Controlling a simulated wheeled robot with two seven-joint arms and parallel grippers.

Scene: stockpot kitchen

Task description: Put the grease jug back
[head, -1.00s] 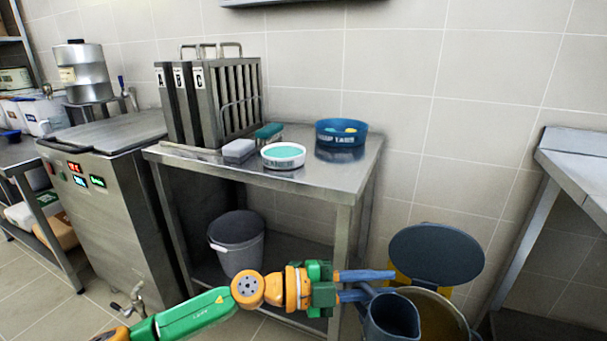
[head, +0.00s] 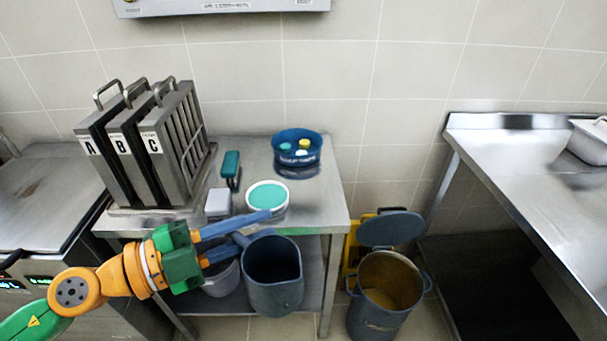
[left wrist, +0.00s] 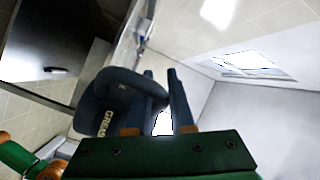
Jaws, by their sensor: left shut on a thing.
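The grease jug (head: 273,280) is a dark blue-grey, open-topped jug. My left gripper (head: 252,232) is shut on its handle and holds it upright in the air, in front of the steel table's (head: 315,212) edge in the head view. In the left wrist view the jug (left wrist: 100,105) shows part of its lettering, and its handle lies at the blue fingers (left wrist: 165,100). The inside of the jug is dark, so I cannot tell whether it holds anything. My right gripper is not in view.
A grease bin (head: 385,318) with its lid (head: 391,229) raised stands on the floor, right of the table. On the table are a filter rack (head: 150,150), a white tub (head: 268,198), a brush (head: 231,168) and a blue bowl (head: 297,150). A grey bucket (head: 222,280) sits on the lower shelf.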

